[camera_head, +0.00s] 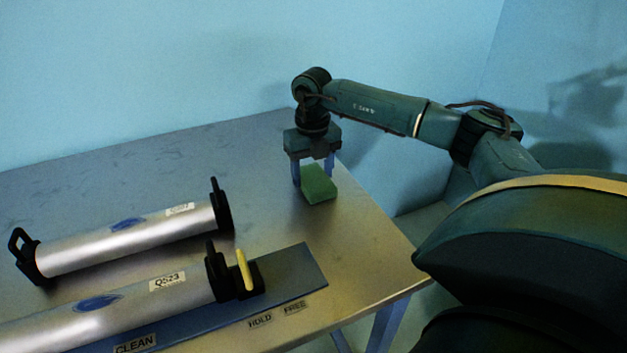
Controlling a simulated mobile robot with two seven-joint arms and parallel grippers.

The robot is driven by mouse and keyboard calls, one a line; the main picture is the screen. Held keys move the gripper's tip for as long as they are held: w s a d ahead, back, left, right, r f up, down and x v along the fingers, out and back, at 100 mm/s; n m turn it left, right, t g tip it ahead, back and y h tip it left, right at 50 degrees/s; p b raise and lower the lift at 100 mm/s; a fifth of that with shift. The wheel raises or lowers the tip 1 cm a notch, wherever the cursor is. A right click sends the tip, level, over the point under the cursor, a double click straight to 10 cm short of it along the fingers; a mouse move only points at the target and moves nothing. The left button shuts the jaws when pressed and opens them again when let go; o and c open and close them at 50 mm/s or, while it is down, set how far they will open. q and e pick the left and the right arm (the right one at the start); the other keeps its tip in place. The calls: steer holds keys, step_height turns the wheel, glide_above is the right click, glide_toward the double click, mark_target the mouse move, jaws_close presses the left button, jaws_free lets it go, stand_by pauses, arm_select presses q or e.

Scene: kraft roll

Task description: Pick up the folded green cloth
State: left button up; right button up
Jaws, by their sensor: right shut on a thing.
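The folded green cloth (319,184) is a small green block near the table's right edge in the head view. My right gripper (314,176) points down over it and is shut on it, with one blue finger at its left side and the other at its back right. I cannot tell whether the cloth touches the table or is slightly above it. My left gripper is not in view.
Two silver rolls with black end brackets, one at the back (130,240) and one at the front (120,312), lie on the metal table (240,150). A yellow-handled item (244,270) stands in a black holder by the front roll. A blue-grey mat (300,272) has HOLD and FREE labels beside it.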

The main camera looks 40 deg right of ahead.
mark_target(313, 176)
step_height(313, 176, up, 10)
steer(key=shift+p, duration=0.45)
